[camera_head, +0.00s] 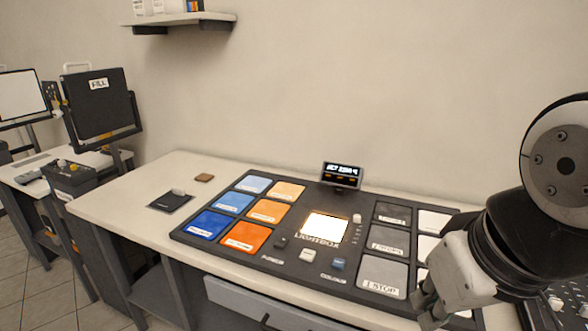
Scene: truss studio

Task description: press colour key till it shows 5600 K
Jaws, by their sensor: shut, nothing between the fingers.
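The control board (262,262) lies on the table with a row of keys at its front middle. A dark key (280,243), a pale key (308,254) and a blue-grey key (338,263) sit there. The small label by the blue-grey key seems to read COLOUR. A small display (342,175) stands behind the board; its lit text looks like 3200 K, but is too small to be sure. The lit lightbox panel (326,226) glows warm white. My gripper (430,316) is shut and empty, over the board's front right, apart from the keys.
Blue and orange gel swatches (235,201) lie left on the board, grey and white ones (382,270) right. A dark pad (171,202) and a brown block (204,177) lie on the table's left. A FILL lamp panel (101,103) stands farther left. A shelf (180,20) hangs above.

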